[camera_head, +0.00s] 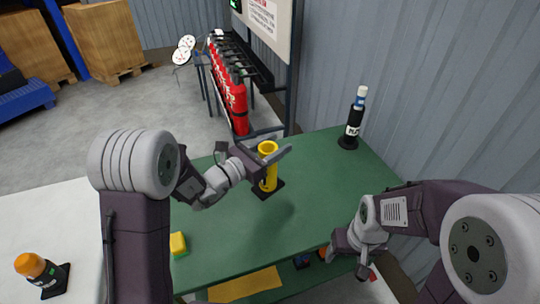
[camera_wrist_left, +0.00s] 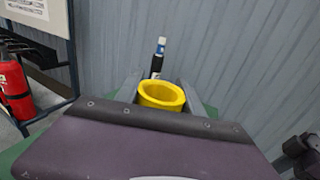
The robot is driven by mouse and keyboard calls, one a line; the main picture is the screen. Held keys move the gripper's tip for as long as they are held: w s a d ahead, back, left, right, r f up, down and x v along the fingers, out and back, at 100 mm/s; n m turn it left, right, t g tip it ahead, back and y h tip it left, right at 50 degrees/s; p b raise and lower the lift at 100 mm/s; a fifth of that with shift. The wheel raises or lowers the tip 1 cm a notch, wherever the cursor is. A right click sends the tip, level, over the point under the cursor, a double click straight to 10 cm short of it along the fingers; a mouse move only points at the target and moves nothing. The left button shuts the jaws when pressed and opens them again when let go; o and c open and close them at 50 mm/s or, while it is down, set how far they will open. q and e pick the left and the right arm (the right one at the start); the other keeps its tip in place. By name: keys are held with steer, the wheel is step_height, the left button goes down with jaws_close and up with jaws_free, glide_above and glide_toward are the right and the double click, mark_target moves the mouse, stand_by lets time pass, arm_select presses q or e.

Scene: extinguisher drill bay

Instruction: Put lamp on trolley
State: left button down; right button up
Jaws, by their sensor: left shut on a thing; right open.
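A yellow hollow cylinder (camera_head: 268,184) with an open top and a square black base is on the green surface (camera_head: 225,225); I cannot tell whether the base touches it. My left gripper (camera_head: 273,156) is shut on the yellow cylinder near its top. The cylinder's rim also shows between the fingers in the left wrist view (camera_wrist_left: 160,104). An orange-topped piece (camera_head: 32,266) on a black base stands on the white surface (camera_head: 35,215) at left. Which piece is the lamp is unclear. My right gripper (camera_head: 352,258) is open, low by the green surface's near right edge.
A black bottle-like piece (camera_head: 353,122) with a pale top stands at the green surface's far right corner. A yellow and green block (camera_head: 178,244) sits near its left edge. Red extinguishers (camera_head: 233,97) stand in a rack behind. A corrugated wall (camera_head: 430,90) closes the right side.

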arm_select(q)
steer(key=w+a+f+b, duration=0.1)
steer(key=w+a+f, duration=0.1)
steer(key=w+f, duration=0.2)
step_height(320, 180, down, 3)
steer(key=shift+w, duration=0.35)
steer(key=c, duration=0.7)
jaws_free()
steer(key=shift+f, duration=0.15)
